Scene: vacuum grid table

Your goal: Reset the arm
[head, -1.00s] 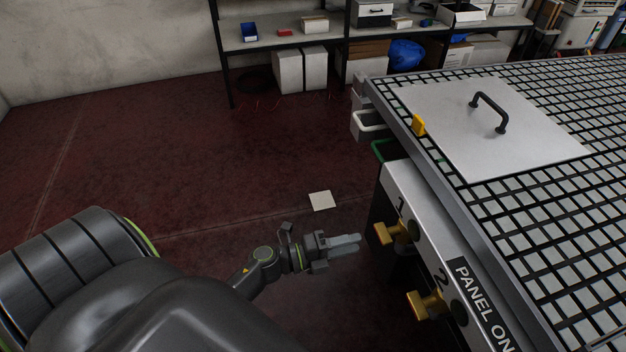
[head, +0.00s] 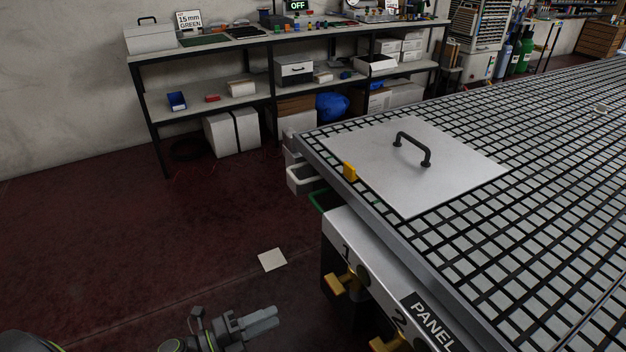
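My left gripper (head: 262,322) shows at the bottom of the head view, over the dark red floor, left of the grid table and apart from it. Its two fingers lie close together, with no object visible between them; any gap is too small to make out. Part of my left arm shows in the lower left corner. My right arm and gripper are not in view.
The grid table (head: 470,222) fills the right side. A white panel with a black handle (head: 412,150) lies on it, beside a yellow block (head: 350,171). Yellow knobs (head: 341,283) stick out from the table's side. Shelving (head: 210,108) stands along the back wall.

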